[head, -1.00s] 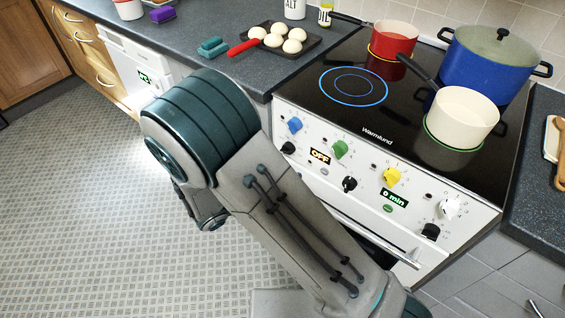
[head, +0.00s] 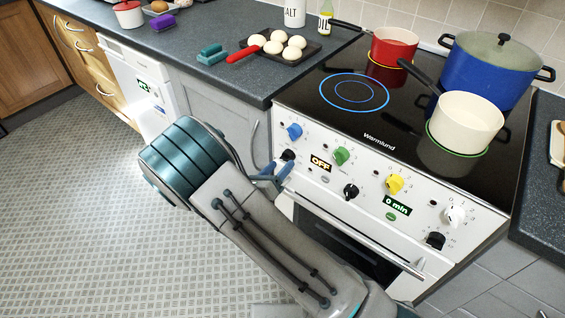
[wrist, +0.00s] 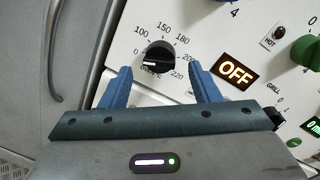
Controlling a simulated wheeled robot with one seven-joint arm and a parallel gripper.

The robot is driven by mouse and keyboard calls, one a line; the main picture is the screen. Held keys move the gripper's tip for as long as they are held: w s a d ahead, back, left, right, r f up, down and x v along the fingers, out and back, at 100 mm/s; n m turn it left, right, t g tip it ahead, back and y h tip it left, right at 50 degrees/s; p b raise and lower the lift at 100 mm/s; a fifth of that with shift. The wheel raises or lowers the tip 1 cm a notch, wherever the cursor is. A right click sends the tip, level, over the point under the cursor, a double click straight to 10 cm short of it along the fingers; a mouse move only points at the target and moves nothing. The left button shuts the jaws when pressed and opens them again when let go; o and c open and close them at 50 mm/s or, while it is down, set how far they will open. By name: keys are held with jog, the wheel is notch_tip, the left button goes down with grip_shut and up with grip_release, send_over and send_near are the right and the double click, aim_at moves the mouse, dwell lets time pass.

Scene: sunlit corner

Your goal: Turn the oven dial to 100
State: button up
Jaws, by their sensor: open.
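The oven dial (wrist: 158,56) is a black knob on the white control panel, ringed by printed numbers from 0 through 100, 150 and 180 to 220. Its white mark points left, near 0. The display (wrist: 237,72) beside it reads OFF. My gripper (wrist: 162,82) is open and empty, with its blue fingertips just below the dial, one towards each side, apart from it. In the head view, the dial (head: 288,155) shows at the panel's left end, and my gripper (head: 276,172) is close in front of it.
Blue (head: 294,131), green (head: 341,155) and yellow (head: 394,183) knobs and more black ones share the panel. The oven door handle (head: 360,238) runs below. Red (head: 394,48), white (head: 466,122) and blue (head: 490,72) pots stand on the hob.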

aim_at(287, 157)
jog(key=shift+x, duration=1.4)
jog(key=c, duration=0.9)
jog(key=shift+c, duration=0.2)
jog(key=m+b, duration=0.3)
jog(key=m, duration=0.1)
jog(key=shift+f+m, duration=0.2)
jog(key=shift+m, duration=0.2)
jog(key=shift+m+h+b, duration=0.3)
jog(key=shift+m+b, duration=0.8)
jog(key=shift+m, duration=0.9)
